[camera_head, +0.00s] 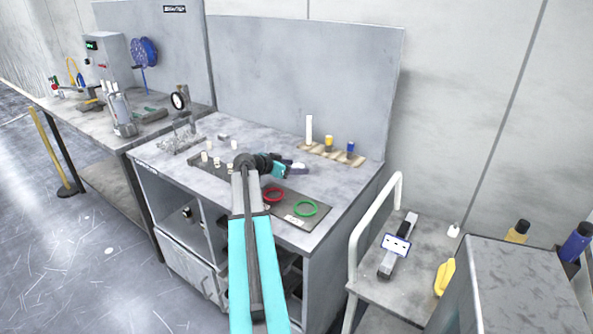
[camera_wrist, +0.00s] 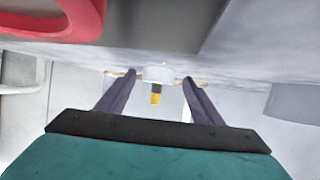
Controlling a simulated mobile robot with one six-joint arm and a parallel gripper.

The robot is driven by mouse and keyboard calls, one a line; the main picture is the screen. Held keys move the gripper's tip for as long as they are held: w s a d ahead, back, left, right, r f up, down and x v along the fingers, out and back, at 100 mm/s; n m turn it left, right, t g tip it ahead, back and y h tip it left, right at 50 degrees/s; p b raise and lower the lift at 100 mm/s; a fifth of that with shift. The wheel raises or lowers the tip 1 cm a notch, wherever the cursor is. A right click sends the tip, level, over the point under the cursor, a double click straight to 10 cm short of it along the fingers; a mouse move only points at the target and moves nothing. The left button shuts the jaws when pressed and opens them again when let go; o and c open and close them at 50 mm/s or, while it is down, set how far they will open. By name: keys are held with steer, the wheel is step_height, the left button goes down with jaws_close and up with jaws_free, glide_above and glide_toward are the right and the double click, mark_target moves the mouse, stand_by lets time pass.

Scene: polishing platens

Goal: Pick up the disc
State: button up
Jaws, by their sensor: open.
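My gripper (camera_head: 302,168) reaches over the bench, just above the dark mat, with its fingers pointing right. In the wrist view its two dark fingers (camera_wrist: 160,80) are spread apart, with nothing clamped between them. A small white rounded piece (camera_wrist: 158,72) shows between the fingertips, seemingly ahead of them; it may be the disc, but I cannot tell. A red ring (camera_head: 273,195) and a green ring (camera_head: 305,208) lie on the mat; the red ring is also at the wrist view's upper left (camera_wrist: 62,38).
Small white cylinders (camera_head: 205,157) stand on the bench left of my arm. A wooden strip (camera_head: 338,154) at the back holds a white cylinder (camera_head: 309,129) and yellow-topped and blue-topped items. A cart (camera_head: 372,290) stands at the right. The wall panel (camera_head: 320,75) closes the back.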

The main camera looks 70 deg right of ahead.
steer(key=shift+c, duration=0.5)
steer(key=c, duration=1.1)
steer(key=shift+r, duration=0.15)
steer(key=shift+r+b, duration=0.7)
steer(key=shift+r, duration=0.75)
steer(key=shift+s+a+r, duration=0.15)
steer(key=shift+a, duration=0.1)
steer(key=s+a+b, duration=0.1)
steer(key=s+a, duration=0.1)
steer(key=a, duration=0.2)
steer(key=s+a+r+b, duration=0.1)
steer(key=s+a, duration=0.2)
steer(key=a, duration=0.1)
steer(key=s+a+b, duration=0.1)
steer(key=s+a, duration=0.2)
steer(key=a, duration=0.2)
steer(key=shift+a+r+b, duration=0.1)
steer(key=shift+r+b, duration=0.15)
steer(key=shift+b, duration=0.05)
steer(key=shift+s, duration=0.1)
